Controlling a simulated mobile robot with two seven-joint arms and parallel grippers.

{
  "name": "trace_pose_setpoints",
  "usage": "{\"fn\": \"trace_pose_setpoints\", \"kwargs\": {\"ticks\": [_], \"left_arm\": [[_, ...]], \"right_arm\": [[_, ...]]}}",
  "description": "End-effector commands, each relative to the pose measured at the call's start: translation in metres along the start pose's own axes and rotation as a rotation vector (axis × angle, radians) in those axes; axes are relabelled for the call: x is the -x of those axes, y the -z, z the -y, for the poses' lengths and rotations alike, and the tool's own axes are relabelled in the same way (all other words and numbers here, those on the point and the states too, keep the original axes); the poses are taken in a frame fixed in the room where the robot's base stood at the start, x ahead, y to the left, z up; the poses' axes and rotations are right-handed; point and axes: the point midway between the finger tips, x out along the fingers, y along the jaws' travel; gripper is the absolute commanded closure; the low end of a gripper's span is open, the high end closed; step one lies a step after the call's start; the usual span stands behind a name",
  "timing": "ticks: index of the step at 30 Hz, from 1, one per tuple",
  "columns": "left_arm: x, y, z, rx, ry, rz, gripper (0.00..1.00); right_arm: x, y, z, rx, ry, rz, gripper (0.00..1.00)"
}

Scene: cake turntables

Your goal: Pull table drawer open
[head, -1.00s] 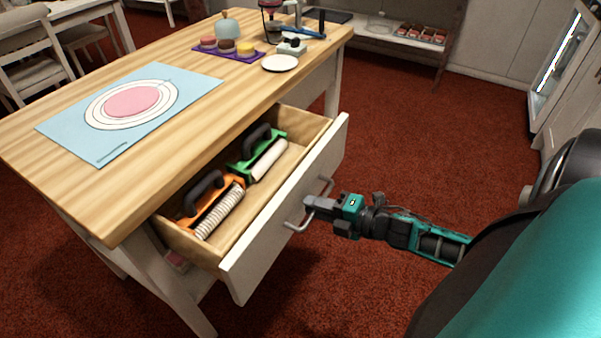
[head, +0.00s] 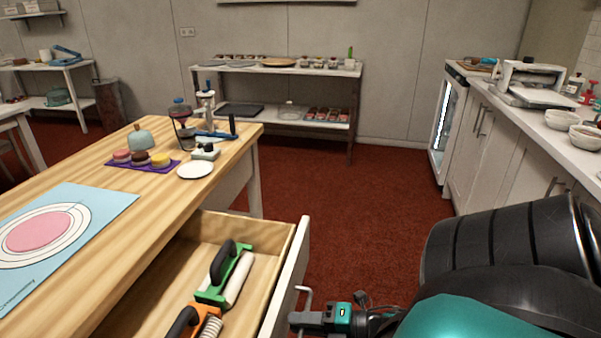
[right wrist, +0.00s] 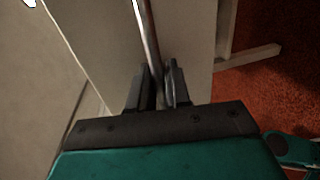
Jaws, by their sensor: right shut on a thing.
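The table drawer (head: 292,262) is pulled out from the wooden table (head: 140,190), and its inside shows. A green-framed roller tool (head: 225,275) and an orange-framed one (head: 190,326) lie in it. My right gripper (head: 298,319) is at the metal drawer handle (head: 307,291) on the drawer's outer face. In the right wrist view the two dark fingers (right wrist: 160,88) are closed around the handle bar (right wrist: 147,38). The left gripper is not in view.
A blue mat with a pink circle (head: 50,232), a purple tray of small cakes (head: 143,166) and a white plate (head: 195,170) are on the tabletop. Red floor (head: 365,200) is open beyond the drawer. A white counter (head: 535,105) runs along the right.

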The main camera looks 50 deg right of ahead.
Motion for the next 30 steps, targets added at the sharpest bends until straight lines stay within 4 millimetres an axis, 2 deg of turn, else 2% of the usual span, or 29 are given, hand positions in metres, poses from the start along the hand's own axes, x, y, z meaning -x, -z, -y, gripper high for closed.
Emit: {"fn": "trace_pose_setpoints", "kwargs": {"ticks": [1,2,6,13,17,20,30], "left_arm": [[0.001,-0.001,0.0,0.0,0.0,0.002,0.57],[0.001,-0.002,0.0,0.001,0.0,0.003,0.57],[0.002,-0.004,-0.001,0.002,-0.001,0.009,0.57],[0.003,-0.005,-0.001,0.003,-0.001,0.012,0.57],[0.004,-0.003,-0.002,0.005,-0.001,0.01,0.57],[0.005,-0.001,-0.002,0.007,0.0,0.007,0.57],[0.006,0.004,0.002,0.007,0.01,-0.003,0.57]], "right_arm": [[0.0,0.0,0.0,0.0,0.0,0.0,1.0],[0.0,0.0,0.0,0.0,0.0,0.0,0.8],[0.0,0.0,0.0,0.0,0.0,0.0,0.67],[0.0,0.0,0.0,0.0,0.001,0.0,0.67],[0.009,0.0,0.0,-0.001,0.002,0.0,0.67],[0.025,0.0,0.0,-0.001,0.004,0.001,0.67],[0.099,0.0,0.0,-0.001,0.005,0.002,0.67]]}}
